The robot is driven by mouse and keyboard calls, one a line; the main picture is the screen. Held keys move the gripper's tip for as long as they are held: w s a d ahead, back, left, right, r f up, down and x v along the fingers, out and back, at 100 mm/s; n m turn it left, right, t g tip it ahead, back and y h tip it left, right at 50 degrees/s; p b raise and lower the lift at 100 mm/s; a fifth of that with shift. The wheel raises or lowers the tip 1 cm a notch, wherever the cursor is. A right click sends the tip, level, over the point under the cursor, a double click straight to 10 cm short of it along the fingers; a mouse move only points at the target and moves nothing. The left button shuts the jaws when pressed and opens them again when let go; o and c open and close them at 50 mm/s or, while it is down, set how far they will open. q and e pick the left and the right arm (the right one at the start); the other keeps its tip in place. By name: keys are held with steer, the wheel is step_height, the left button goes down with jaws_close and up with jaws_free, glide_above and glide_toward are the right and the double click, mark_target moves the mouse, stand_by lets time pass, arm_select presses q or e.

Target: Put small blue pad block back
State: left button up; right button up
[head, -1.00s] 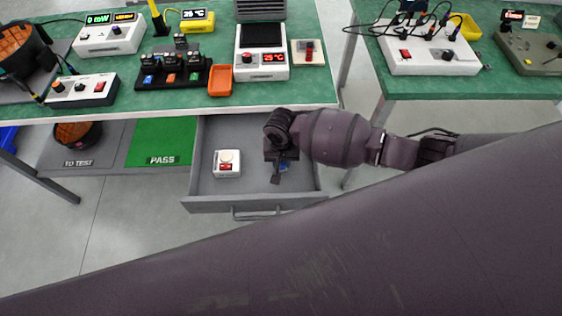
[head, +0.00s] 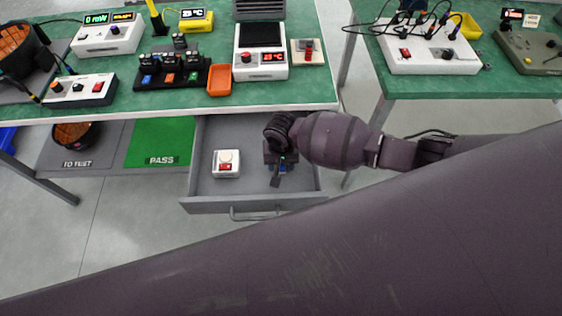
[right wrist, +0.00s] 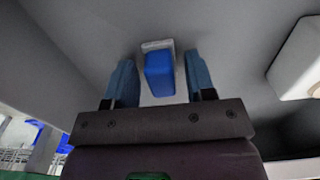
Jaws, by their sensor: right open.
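The small blue pad block (right wrist: 160,75) shows in the right wrist view, a blue body with a pale white part behind it, against the grey drawer floor. My right gripper (right wrist: 160,66) is open, one blue-grey finger on each side of the block. Gaps show between the block and both fingers. In the head view my right gripper (head: 279,172) reaches down into the open grey drawer (head: 200,190), on its right side. The wrist hides most of the block there. My left gripper is not in view.
The green-topped bench (head: 200,105) overhangs the drawer's back, carrying a black rack (head: 172,78) and an orange tray (head: 220,80). A green PASS mat (head: 162,142) lies left of the drawer.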

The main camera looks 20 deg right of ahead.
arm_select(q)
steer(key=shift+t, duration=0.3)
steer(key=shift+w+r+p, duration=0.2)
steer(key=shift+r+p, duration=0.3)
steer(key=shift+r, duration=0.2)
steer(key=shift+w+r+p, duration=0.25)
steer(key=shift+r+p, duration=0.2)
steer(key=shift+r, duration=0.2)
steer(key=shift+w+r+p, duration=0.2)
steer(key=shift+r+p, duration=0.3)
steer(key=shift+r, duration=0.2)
arm_select(e)
step_height(320, 180, up, 12)
steer(key=shift+r, duration=0.15)
steer(key=s+a+f+n+t+y, duration=0.2)
steer(key=s+a+t+y, duration=0.2)
steer(key=s+t+y, duration=0.1)
steer(key=s+d+f+n+t+h, duration=0.1)
steer(key=s+d+t+h, duration=0.4)
steer(key=s+d, duration=0.8)
steer(key=d+n+t, duration=0.1)
steer(key=d, duration=0.3)
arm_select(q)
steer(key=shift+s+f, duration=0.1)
arm_select(e)
steer(key=shift+s+d, duration=0.1)
